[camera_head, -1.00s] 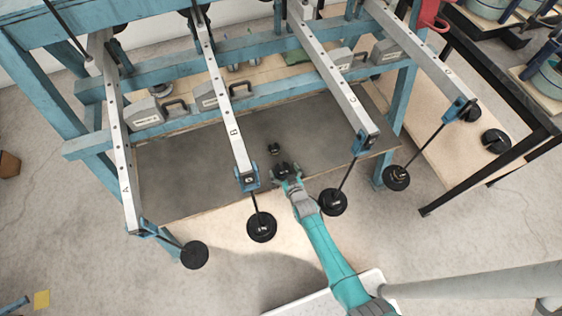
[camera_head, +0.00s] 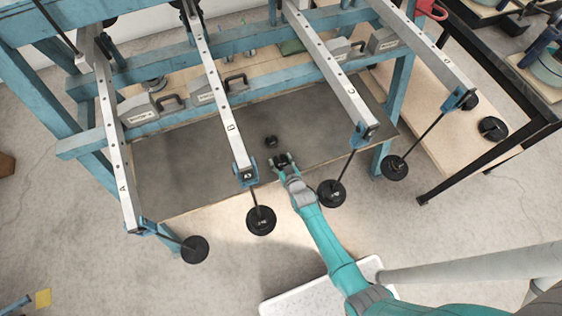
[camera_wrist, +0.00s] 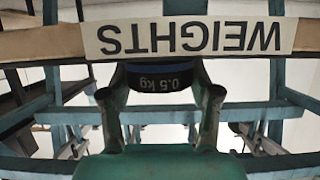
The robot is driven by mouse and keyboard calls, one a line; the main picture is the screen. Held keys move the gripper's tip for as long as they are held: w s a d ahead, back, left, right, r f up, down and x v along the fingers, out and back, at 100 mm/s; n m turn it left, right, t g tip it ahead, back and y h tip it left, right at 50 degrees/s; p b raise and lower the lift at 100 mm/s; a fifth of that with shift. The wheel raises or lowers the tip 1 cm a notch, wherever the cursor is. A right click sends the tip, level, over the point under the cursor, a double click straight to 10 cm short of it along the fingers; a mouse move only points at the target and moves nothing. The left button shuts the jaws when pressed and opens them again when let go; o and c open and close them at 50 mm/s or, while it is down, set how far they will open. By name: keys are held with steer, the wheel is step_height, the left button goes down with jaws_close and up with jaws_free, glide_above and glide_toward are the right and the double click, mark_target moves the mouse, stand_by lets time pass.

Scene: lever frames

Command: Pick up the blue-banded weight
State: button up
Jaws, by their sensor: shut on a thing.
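The blue-banded weight (camera_wrist: 160,82) is a dark cylinder in the wrist view, with a blue band and a "0.5 kg" marking. My gripper (camera_wrist: 160,95) is shut on it, one finger at each side. In the head view my gripper (camera_head: 281,161) is over the front part of the dark shelf (camera_head: 190,170), between levers B and C. The weight between its fingers is mostly hidden there. I cannot tell whether it touches the shelf. A second small black weight (camera_head: 271,141) stands on the shelf just beyond my gripper.
Lever B (camera_head: 220,105) ends to the left of my gripper and lever C (camera_head: 345,95) to the right. Black discs hang from their ends, including one under B (camera_head: 261,221) and one under C (camera_head: 331,193). A "WEIGHTS" label (camera_wrist: 190,37) shows upside down in the wrist view.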

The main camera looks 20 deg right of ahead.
step_height(320, 180, up, 13)
stand_by(0.9)
steer(key=shift+f, duration=0.1)
stand_by(0.5)
